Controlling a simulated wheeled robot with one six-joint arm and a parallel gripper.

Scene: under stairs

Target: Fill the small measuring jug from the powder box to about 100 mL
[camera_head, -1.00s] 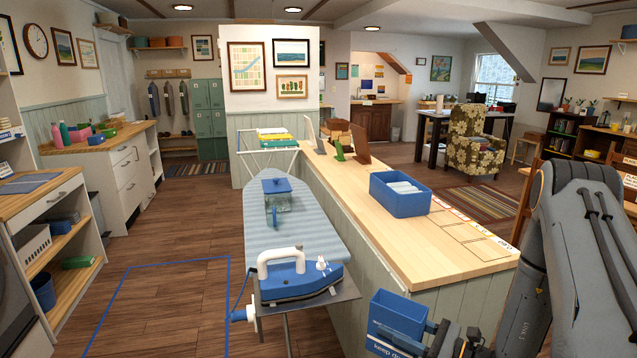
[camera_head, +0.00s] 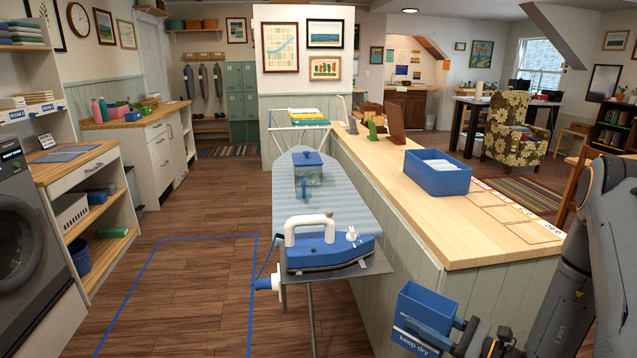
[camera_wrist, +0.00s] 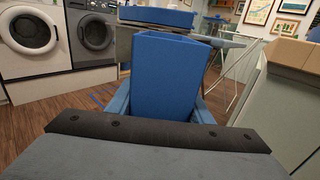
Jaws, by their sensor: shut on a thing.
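A blue box marked "keep dry" (camera_head: 427,308), apparently the powder box, is at the lower right of the head view. My gripper (camera_head: 455,334) is shut on it and holds it beside the counter's front end. The box also fills the middle of the wrist view (camera_wrist: 165,78), with my fingers on both sides; its contents are hidden. A clear container with a blue lid (camera_head: 308,182) stands on the ironing board (camera_head: 340,215). I cannot tell whether it is the measuring jug. No graduation marks are readable.
A blue and white iron (camera_head: 325,248) sits at the board's near end. A blue bin with white contents (camera_head: 437,180) stands on the wooden counter (camera_head: 480,235). Shelves and a washer (camera_head: 25,240) line the left. Blue tape (camera_head: 200,237) marks open floor between.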

